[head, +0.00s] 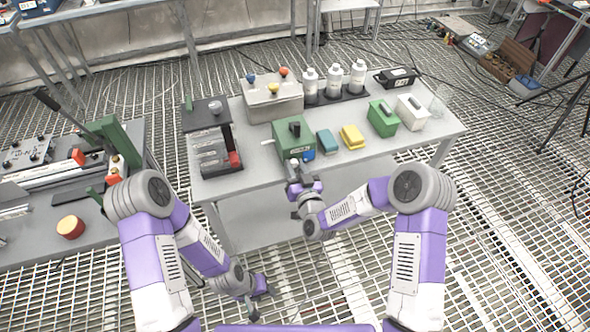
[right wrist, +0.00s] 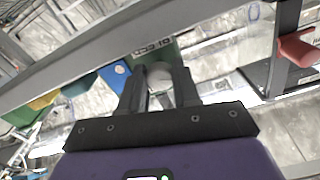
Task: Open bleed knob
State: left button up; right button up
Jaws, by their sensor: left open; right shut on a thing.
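A green box-like device (head: 293,138) with a black part on top stands at the front edge of the grey table. In the right wrist view its green face (right wrist: 146,52) carries dark characters that I cannot read surely. A pale grey round knob (right wrist: 159,72) shows at this face, between the two dark fingers of my right gripper (right wrist: 160,88). My right gripper (head: 294,170) is shut on the knob, at the device's front; its fingers partly hide it. My left gripper (head: 262,289) is open and empty, low in front of the table and well apart from the device.
A blue box (head: 327,141) and a yellow box (head: 352,137) lie right of the device. A black-topped rack (head: 207,113) stands left, a grey case (head: 272,101) and white bottles (head: 334,79) behind. Another bench (head: 100,232) with tools is at the left. The grated floor in front is clear.

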jog(key=shift+n, duration=0.4)
jog(key=o, duration=1.1)
jog(key=shift+c, duration=0.2)
jog(key=shift+s, duration=0.1)
jog(key=v, duration=0.7)
jog(key=shift+s+p, duration=0.2)
jog(key=shift+p, duration=0.1)
jog(key=shift+d, duration=0.1)
jog(key=s+d+f+m+g+h+p, duration=0.1)
jog(key=s+d+f+g, duration=0.1)
jog(key=s+f+g, duration=0.4)
jog(key=s+d+f+m+g+p, duration=0.1)
jog(key=s+d+f+g, duration=0.15)
jog(key=f, duration=0.55)
jog(key=s+d+f+m+g, duration=0.1)
jog(key=s+f+g, duration=0.2)
jog(key=s, duration=0.4)
jog(key=s+d+f+m+g, duration=0.1)
jog(key=s+f+g, duration=0.1)
jog(key=s+g, duration=0.3)
jog(key=s, duration=0.2)
jog(key=shift+s+d+f+m+p, duration=0.3)
jog(key=shift+s+d+f+p, duration=0.05)
jog(key=shift+s+f+p, duration=0.05)
